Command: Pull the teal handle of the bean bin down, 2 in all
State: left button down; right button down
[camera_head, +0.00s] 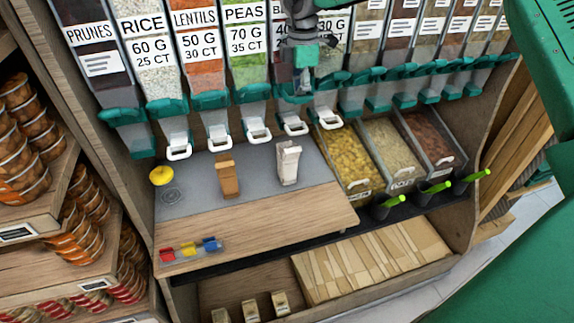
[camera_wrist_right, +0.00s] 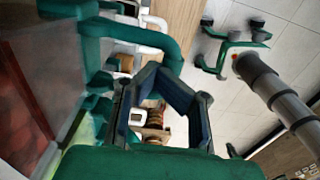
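The bean bin (camera_head: 278,42), dark contents with a label starting "B", stands right of the peas bin in the head view, partly hidden by my right gripper. Its white spout (camera_head: 294,127) shows below; its teal handle is mostly hidden. My right gripper (camera_head: 304,88) points down in front of the lower part of this bin. In the right wrist view its dark blue fingers (camera_wrist_right: 168,92) lie close to a curved teal handle (camera_wrist_right: 166,42). I cannot tell whether they touch it, or whether they are open or shut. My left gripper is not in view.
Neighbouring teal handles, such as that of the peas bin (camera_head: 251,93), sit close on both sides. Open bins (camera_head: 350,160) stand to the right.

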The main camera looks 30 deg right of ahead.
notch_tip(320, 180, up, 7)
jog(key=w+p, duration=0.1)
jog(key=p, duration=0.3)
jog(key=shift+d+r, duration=0.15)
jog(key=shift+w, duration=0.1)
jog(key=shift+d, duration=0.1)
dwell(0.3)
jog(key=s+a+r, duration=0.1)
jog(key=s+r, duration=0.3)
jog(key=r, duration=0.1)
dwell(0.5)
